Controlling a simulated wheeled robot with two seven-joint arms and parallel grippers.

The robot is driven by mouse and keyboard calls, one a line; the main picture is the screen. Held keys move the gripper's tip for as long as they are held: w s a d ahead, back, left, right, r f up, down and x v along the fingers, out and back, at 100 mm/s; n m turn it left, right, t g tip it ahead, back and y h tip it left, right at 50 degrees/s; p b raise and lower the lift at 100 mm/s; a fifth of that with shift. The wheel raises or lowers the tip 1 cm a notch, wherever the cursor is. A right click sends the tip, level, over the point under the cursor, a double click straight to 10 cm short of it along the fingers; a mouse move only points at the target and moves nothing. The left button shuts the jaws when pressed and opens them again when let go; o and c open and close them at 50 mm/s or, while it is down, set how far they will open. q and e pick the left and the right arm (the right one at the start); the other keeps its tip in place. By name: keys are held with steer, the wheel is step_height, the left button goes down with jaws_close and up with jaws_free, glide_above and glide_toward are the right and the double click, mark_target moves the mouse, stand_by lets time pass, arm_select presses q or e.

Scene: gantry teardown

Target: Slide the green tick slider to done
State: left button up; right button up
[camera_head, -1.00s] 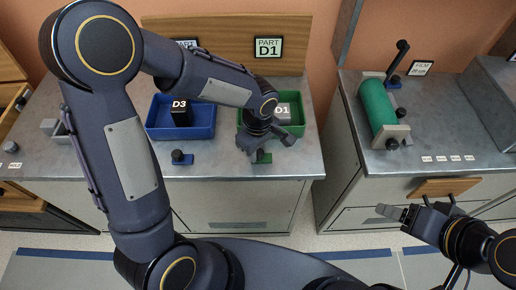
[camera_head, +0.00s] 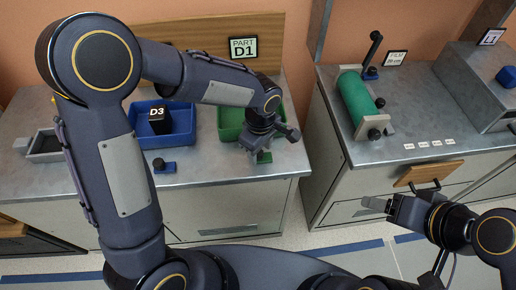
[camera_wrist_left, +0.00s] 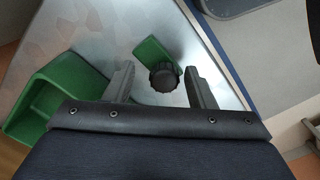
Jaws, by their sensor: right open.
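The green tick slider (camera_head: 264,157) is at the front edge of the left bench, below the green tray (camera_head: 230,122). It is partly hidden by my left gripper (camera_head: 268,143) in the head view. In the left wrist view the slider's green plate (camera_wrist_left: 150,50) and round black knob (camera_wrist_left: 163,77) show. The knob is between the two open fingers of my left gripper (camera_wrist_left: 160,80), with a gap on each side. My right gripper (camera_head: 374,206) is open and empty, in front of the right bench's drawer handle.
A blue tray (camera_head: 180,128) holds a black D3 block (camera_head: 158,120). A blue slider (camera_head: 163,165) sits in front of it.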

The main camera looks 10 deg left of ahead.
arm_select(q)
steer(key=shift+a, duration=0.1)
step_height(320, 180, up, 8)
steer(key=shift+f, duration=0.1)
stand_by(0.5)
stand_by(0.3)
steer(key=s+a+r+m+t+h+p, duration=0.1)
steer(key=s+a+r+m+t+h, duration=0.2)
steer(key=s+a+r, duration=0.45)
steer(key=s+a+f+m+t, duration=0.1)
steer(key=s+a+m+t, duration=0.1)
steer(key=s+a+m, duration=0.4)
steer(key=s+m, duration=0.1)
steer(key=s, duration=0.3)
steer(key=shift+s+a+m+t+h+p, duration=0.2)
steer(key=shift+m+t+h+p, duration=0.1)
steer(key=shift+h, duration=0.1)
steer(key=shift+w+f, duration=0.1)
